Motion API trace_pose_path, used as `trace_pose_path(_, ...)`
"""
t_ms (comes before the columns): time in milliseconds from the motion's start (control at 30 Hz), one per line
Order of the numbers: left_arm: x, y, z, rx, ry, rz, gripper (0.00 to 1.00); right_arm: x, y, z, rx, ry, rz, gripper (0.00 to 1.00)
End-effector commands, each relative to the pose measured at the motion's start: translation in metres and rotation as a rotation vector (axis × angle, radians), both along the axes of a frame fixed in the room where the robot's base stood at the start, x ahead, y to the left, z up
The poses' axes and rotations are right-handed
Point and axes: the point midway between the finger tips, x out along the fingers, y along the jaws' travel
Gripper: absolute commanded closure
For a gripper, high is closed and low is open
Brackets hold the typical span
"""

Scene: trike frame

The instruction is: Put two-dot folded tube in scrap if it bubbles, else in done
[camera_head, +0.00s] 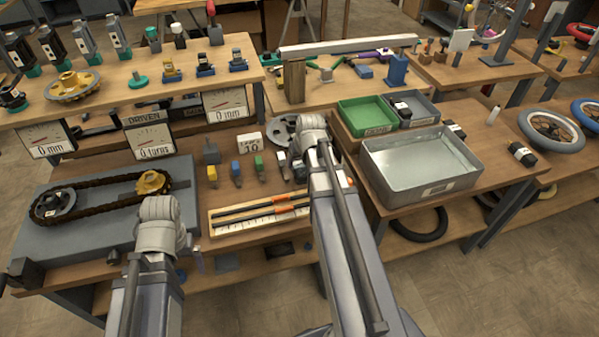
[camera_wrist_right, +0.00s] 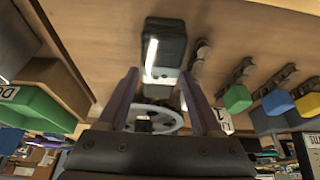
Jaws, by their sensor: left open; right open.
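Several black folded tubes with white markings show in the head view: one in the grey bin (camera_head: 402,109), one behind the metal basin (camera_head: 455,130), and one right of it (camera_head: 522,154). Their dots are too small to read. The green bin (camera_head: 366,117) and grey-blue bin (camera_head: 422,112) sit side by side; the green bin (camera_wrist_right: 48,101) has a partly visible "DO" label in the wrist view. My right gripper (camera_wrist_right: 160,97) is open, with a dark block bearing a white strip (camera_wrist_right: 165,50) beyond its fingers. My left gripper (camera_head: 190,253) is open, mostly hidden by its wrist.
The metal basin (camera_head: 388,192) stands before the bins. A chain board (camera_head: 100,235) lies left. Small coloured blocks (camera_head: 237,172), a "10" card (camera_head: 250,141) and a wooden rack (camera_head: 262,229) are beside the right arm. A grey disc (camera_head: 281,131) lies behind its wrist.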

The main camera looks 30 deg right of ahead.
Motion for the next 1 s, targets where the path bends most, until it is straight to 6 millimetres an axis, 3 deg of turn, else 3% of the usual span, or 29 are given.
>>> trace_pose_path(33,0.0,0.0,-0.013,0.0,0.0,0.0,0.07,0.005,-0.001,-0.013,0.0,0.0,0.0,0.34)
trace_pose_path(167,0.0,0.0,-0.023,0.0,0.0,0.0,0.07,0.009,-0.002,-0.023,0.0,0.0,0.0,0.34)
trace_pose_path(967,0.0,0.0,-0.027,0.0,0.0,0.0,0.07,0.009,-0.002,-0.027,0.0,0.0,0.0,0.34)
trace_pose_path(1000,0.0,0.0,-0.027,0.0,0.0,0.0,0.07,0.009,-0.002,-0.027,0.0,0.0,0.0,0.37)
